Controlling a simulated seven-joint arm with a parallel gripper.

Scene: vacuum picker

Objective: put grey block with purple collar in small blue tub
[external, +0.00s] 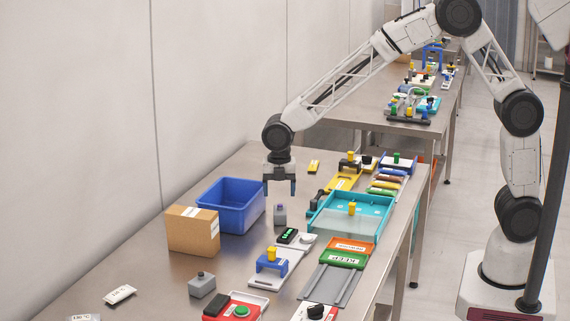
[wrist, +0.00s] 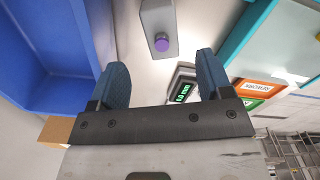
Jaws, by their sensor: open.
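The grey block with the purple collar (external: 280,216) stands upright on the steel table, just right of the blue tub. In the wrist view the grey block (wrist: 158,18) lies at the top centre, with its purple part (wrist: 162,43) facing the camera, beyond the fingertips. The blue tub (external: 225,222) is open at the top and looks empty; the wrist view shows its wall (wrist: 75,92) at the left. My gripper (external: 279,188) is open and empty, above the grey block and apart from it. It also shows in the wrist view (wrist: 162,68).
A cardboard box (external: 190,236) stands just in front of the tub. A small black display (external: 287,236) and a teal tray (external: 345,222) lie right of the block. Another grey block (external: 202,286) stands nearer the front. Bare table lies behind the tub.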

